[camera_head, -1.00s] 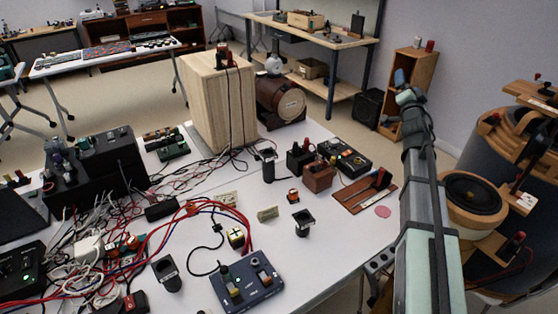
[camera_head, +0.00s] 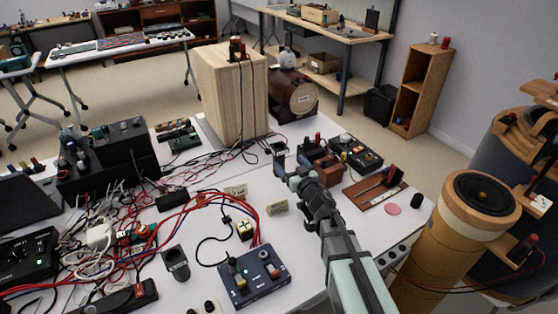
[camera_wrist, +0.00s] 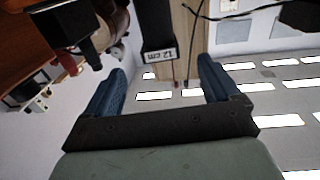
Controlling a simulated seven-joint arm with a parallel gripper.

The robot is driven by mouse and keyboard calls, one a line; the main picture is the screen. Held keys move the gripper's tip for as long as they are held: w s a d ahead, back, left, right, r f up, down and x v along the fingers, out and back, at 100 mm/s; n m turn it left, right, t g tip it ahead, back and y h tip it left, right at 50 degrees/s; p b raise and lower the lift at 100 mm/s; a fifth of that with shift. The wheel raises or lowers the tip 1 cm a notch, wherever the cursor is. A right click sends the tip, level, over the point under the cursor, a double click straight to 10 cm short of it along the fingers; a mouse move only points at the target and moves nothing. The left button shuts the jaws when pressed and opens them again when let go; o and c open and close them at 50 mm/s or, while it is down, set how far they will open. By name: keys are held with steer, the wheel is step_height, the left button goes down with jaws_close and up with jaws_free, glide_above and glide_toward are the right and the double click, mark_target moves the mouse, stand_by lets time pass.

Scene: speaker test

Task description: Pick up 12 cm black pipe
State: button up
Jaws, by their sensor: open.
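The black pipe (camera_wrist: 157,25) with a white "12 cm" label shows at the top of the wrist view. Its labelled end lies in line with the gap between my fingers, near the tips, and neither finger touches it. In the head view, a dark upright piece (camera_head: 278,147) just beyond my gripper seems to be this pipe; its lower part is hidden by the gripper. My gripper (camera_wrist: 162,70) is open and empty, with blue fingers on either side of the gap. It also shows in the head view (camera_head: 291,172), low over the white table.
The wooden speaker cabinet (camera_head: 231,95) stands behind. Black and brown boxes (camera_head: 325,168) are close right of my gripper. A short black pipe (camera_head: 176,262), a blue switch box (camera_head: 254,277) and tangled cables (camera_head: 100,225) lie left. A brown cylindrical speaker (camera_head: 455,250) stands right.

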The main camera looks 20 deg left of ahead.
mark_target(277, 147)
steer(key=x, duration=1.2)
steer(key=shift+f, duration=0.15)
steer(key=shift+s, duration=0.1)
steer(key=c, duration=1.1)
